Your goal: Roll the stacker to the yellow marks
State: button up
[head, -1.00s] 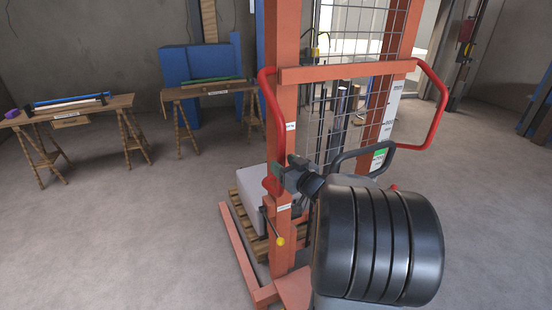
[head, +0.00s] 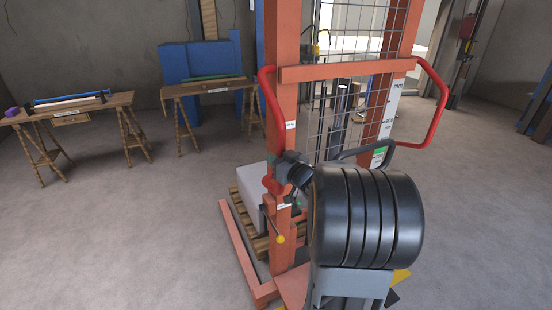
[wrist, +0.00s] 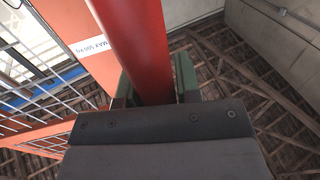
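The stacker (head: 345,72) is a tall orange frame with wire mesh, standing upright in front of me. It has a red bar handle (head: 269,112) on its left side and another red handle (head: 440,100) on its right. My gripper (head: 277,178) is at the lower end of the left handle. In the wrist view the red handle (wrist: 140,45) runs between the two green fingers of my gripper (wrist: 155,85), which lie close against both its sides. A yellow patch (head: 401,275) shows at the lower right, partly hidden by my arm; I cannot tell whether it is a floor mark.
A grey block (head: 253,190) on a wooden pallet (head: 262,244) sits behind the stacker's left leg (head: 240,250). The floor at left and right is clear.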

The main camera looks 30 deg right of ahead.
grip_shut()
jog(key=shift+s+f, duration=0.2)
jog(key=shift+s, duration=0.3)
jog(key=shift+o, duration=1.5)
grip_release()
jog(key=shift+s+a+r, duration=0.15)
jog(key=shift+s, duration=0.15)
jog(key=shift+o, duration=1.2)
jog(key=shift+w+a, duration=0.1)
jog(key=s+d+b, duration=0.1)
jog(key=s, duration=1.2)
jog(key=shift+s+b, duration=0.3)
jog(key=shift+s, duration=0.05)
